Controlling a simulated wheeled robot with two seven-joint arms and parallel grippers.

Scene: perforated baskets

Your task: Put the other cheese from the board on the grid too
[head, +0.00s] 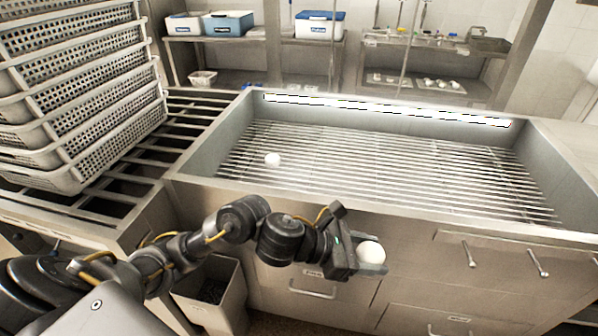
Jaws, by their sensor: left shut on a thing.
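One white round cheese (273,159) lies on the metal grid (390,165) inside the sunken steel basin, near its left side. My left gripper (371,258) is shut on a second white cheese (371,252). It holds this cheese in front of the basin's front wall, outside the basin. The gripper's fingers hide part of the cheese. I see no board that I can identify for certain. My right gripper is not in view.
Stacked perforated baskets (75,90) stand on a slatted rack (175,125) at the left. The basin's raised front rim (400,212) lies between my left gripper and the grid. Most of the grid is bare. Shelves behind hold blue and white boxes (228,23).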

